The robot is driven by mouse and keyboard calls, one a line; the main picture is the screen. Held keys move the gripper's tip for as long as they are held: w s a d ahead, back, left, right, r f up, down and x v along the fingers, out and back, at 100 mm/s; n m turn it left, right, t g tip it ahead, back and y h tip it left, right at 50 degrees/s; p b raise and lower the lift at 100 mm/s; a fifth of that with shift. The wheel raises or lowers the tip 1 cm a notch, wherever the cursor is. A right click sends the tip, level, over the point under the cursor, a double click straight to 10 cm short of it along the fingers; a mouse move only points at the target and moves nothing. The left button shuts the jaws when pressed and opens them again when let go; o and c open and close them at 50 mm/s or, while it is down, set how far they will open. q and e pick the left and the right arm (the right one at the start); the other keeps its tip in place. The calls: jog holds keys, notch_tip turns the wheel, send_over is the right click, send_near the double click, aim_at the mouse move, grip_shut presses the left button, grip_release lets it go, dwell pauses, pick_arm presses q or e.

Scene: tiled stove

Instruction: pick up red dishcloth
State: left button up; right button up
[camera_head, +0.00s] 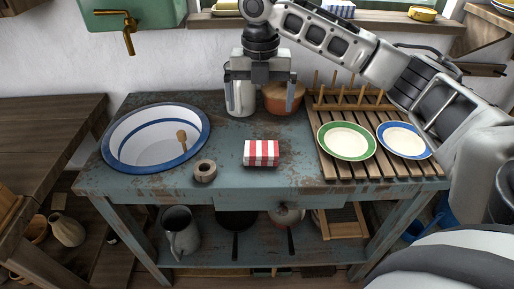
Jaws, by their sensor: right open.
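A folded red and white striped dishcloth (261,153) lies on the worn blue-grey table (228,184), near its front edge and about mid-width. My right gripper (260,106) points down above the back half of the table, behind and above the cloth, clear of it. Its two fingers are apart, with nothing between them. A metal pitcher and an orange-brown pot stand partly hidden behind it. My left gripper is not in view.
A white basin (128,143) with a blue rim stands at left, beside a tape-like roll (205,170). A slatted wooden rack (330,165) at right carries a green-rimmed plate (346,141) and a blue-rimmed plate (403,140). The metal pitcher (240,98) and pot (283,98) stand at the back.

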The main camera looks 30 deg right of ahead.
send_over(261, 148)
jog(key=f, duration=0.9)
jog(key=shift+s+a+f, duration=0.1)
jog(key=shift+a+f, duration=0.05)
jog(key=shift+a, duration=0.05)
jog(key=shift+d+f, duration=0.15)
jog(key=shift+f, duration=1.2)
jog(key=shift+d+f, duration=0.1)
jog(key=shift+f, duration=1.25)
jog(key=c, duration=0.9)
